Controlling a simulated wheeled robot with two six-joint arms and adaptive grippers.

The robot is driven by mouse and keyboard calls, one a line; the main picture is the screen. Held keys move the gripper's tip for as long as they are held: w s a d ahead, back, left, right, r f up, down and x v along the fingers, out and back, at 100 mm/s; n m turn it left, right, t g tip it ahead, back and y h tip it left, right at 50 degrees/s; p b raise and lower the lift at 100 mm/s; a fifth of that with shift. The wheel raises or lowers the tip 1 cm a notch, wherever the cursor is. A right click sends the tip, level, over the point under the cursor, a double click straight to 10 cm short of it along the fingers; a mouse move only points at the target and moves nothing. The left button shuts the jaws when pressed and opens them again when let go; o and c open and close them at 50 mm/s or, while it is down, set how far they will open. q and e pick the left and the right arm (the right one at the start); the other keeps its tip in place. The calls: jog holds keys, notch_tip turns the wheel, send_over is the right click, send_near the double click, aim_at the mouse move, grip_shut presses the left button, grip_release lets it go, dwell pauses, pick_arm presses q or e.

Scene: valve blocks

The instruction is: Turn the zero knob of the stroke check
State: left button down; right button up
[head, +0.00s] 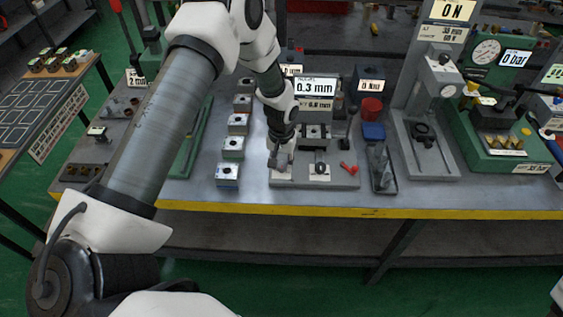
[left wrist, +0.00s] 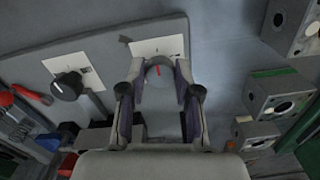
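The stroke check is a grey fixture (head: 340,182) on the bench with a display (head: 317,87) reading 0.3 mm. A round grey knob with a red mark (left wrist: 159,74) sits on a white label plate at its left end. My left gripper (head: 279,160) reaches down over this knob and hides it in the head view. In the left wrist view my left gripper (left wrist: 160,82) is open, with one finger on each side of the knob. I cannot tell whether the fingers touch it. A black knob (head: 320,168) stands beside it, also in the left wrist view (left wrist: 67,86). My right gripper is out of view.
A row of metal valve blocks (head: 233,148) stands left of the fixture. A red handle-like part (head: 349,169) lies on its right side. A dark tray (head: 382,170) and a press stand (head: 430,150) are further right. The bench's yellow front edge (head: 380,213) is close.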

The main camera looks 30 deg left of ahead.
aim_at(281, 165)
pick_arm(q)
jog(key=shift+m, duration=0.3)
jog(key=shift+m+b, duration=0.45)
jog(key=shift+m, duration=2.15)
jog(key=c, duration=0.8)
grip_release()
notch_tip(281, 165, up, 12)
jog(key=shift+a, duration=0.1)
